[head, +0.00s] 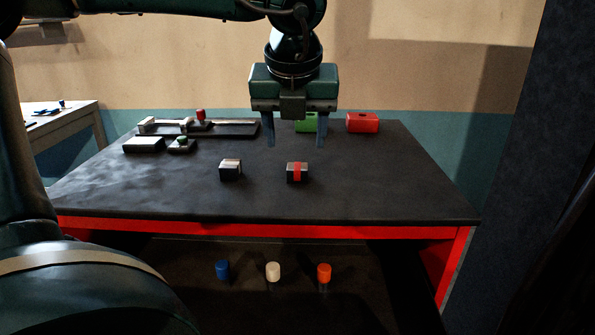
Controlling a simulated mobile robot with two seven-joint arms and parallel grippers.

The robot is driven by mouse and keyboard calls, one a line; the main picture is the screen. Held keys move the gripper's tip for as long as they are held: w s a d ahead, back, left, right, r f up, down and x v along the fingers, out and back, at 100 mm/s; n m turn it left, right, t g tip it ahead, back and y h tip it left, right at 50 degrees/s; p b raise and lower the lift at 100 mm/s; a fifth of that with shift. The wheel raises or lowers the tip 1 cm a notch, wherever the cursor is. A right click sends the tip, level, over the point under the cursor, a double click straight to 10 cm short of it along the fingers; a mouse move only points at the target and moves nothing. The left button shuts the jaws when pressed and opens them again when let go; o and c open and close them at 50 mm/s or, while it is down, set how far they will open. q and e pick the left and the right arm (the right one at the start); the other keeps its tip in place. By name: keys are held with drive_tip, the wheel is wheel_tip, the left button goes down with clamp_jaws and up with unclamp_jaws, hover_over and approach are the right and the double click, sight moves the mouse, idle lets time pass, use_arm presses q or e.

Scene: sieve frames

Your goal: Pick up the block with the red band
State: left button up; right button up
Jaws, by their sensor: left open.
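The block with the red band (291,174) sits on the dark table top (390,195), right of the table's middle. It is dark grey with a red band across its top and front. A similar block with a pale band (230,170) sits to its left, a short gap apart. My left gripper (296,143) hangs fingers-down above the table, just above the red-banded block in the picture. Its fingers are spread apart with nothing between them. I cannot tell its exact height over the block. My right gripper is not in view.
At the back stand a dark rail fixture (240,130), a green box (308,126) partly behind my gripper, and a red box (362,122). Smaller fixtures (144,145) lie back left. Blue (222,270), white (273,271) and orange (324,272) cylinders stand on the lower shelf. The front table top is clear.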

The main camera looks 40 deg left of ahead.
sight(297, 167)
use_arm(q)
drive_tip(key=p+x, duration=0.1)
drive_tip(key=x, duration=0.6)
drive_tip(key=shift+w+f, duration=0.15)
drive_tip(key=shift+c, duration=0.2)
drive_tip(key=c, duration=1.2)
